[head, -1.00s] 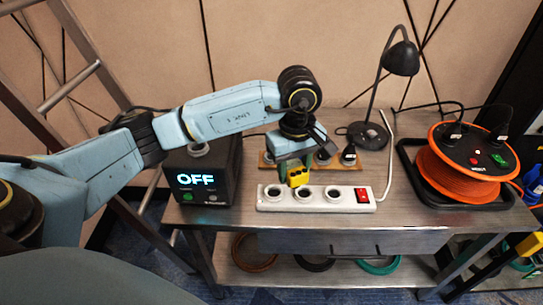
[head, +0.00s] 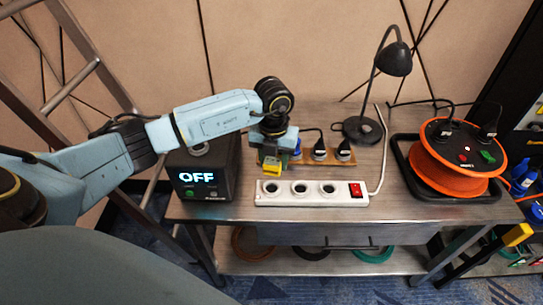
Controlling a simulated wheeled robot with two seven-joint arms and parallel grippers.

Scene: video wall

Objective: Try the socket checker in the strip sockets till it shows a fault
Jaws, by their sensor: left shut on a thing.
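The socket checker (head: 272,168) is a small yellow block. My left gripper (head: 271,158) is shut on it, just behind and above the left end of the white strip. The white strip (head: 284,201) lies on the metal bench. It has three round sockets, all uncovered: left (head: 270,187), middle (head: 300,188) and right (head: 329,188). The checker appears apart from the left socket. A red switch (head: 356,190) is at the strip's right end. Any lights on the checker are too small to read. My right gripper is out of view.
A black box (head: 204,190) showing "OFF" stands left of the strip. Behind the strip, a wooden board (head: 346,158) holds several plugs. A black lamp (head: 361,129) and an orange cable reel (head: 450,176) stand on the bench (head: 395,212). A ladder (head: 68,98) is at left.

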